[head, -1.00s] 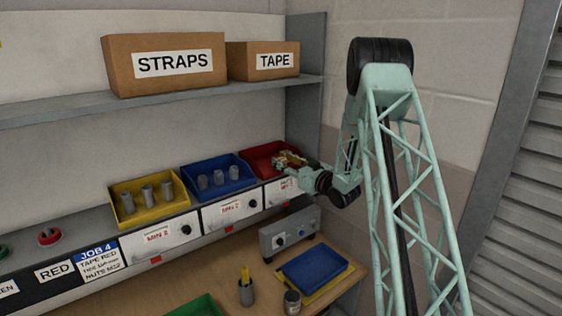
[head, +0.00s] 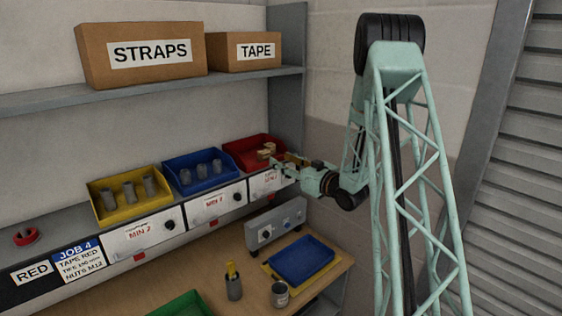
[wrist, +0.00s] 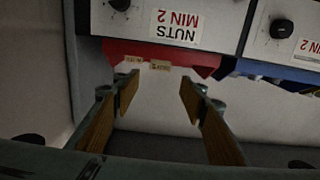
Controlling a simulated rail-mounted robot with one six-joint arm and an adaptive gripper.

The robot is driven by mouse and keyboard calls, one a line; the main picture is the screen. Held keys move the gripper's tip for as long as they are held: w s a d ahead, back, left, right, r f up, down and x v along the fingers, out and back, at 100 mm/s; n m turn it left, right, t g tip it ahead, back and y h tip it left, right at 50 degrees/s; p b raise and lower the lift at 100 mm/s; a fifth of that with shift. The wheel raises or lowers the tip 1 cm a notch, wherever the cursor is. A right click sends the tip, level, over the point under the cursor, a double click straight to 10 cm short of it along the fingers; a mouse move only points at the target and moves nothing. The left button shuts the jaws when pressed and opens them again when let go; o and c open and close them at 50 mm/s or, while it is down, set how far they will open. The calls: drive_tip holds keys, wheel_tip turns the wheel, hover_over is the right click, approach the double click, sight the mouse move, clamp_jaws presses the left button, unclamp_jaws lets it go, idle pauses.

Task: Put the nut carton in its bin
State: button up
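Small tan cartons (head: 267,150) sit inside the red bin (head: 236,150) at the right end of the bin row. In the wrist view, which is upside down, two carton faces (wrist: 160,66) show at the red bin (wrist: 203,61), beside the inverted "NUTS MIN 2" label (wrist: 176,26). I cannot tell which carton is the one named in the task. My gripper (head: 283,167) is just in front and to the right of the red bin. In the wrist view its two tan-padded fingers (wrist: 157,92) are wide apart with nothing between them.
A blue bin (head: 198,170) and a yellow bin (head: 128,195) with grey cylinders stand to the left. Above are the shelf and STRAPS (head: 142,52) and TAPE (head: 243,52) boxes. Below, the bench holds a grey control box (head: 276,224) and a blue tray (head: 302,260).

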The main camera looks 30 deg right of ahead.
idle(0.7)
drive_tip(key=s+a+r+g+h, duration=0.35)
drive_tip(key=a+r, duration=0.35)
drive_tip(key=r, duration=0.4)
drive_tip(key=s+a+r+m+g+h, duration=0.2)
drive_tip(key=s+a+r+g, duration=0.35)
drive_tip(key=s, duration=0.65)
drive_tip(key=s+a+g, duration=0.1)
drive_tip(key=s+a, duration=0.6)
drive_tip(key=s, duration=0.8)
drive_tip(key=s+a+g+y, duration=0.1)
drive_tip(key=s+a, duration=0.6)
drive_tip(key=s, duration=0.8)
drive_tip(key=s+a+g+y, duration=0.1)
drive_tip(key=s+a+g, duration=0.2)
drive_tip(key=s+a, duration=0.4)
drive_tip(key=s, duration=0.8)
drive_tip(key=shift+s+a+f, duration=0.2)
drive_tip(key=shift+s+a, duration=0.05)
drive_tip(key=shift+s, duration=0.05)
drive_tip(key=shift+s, duration=0.15)
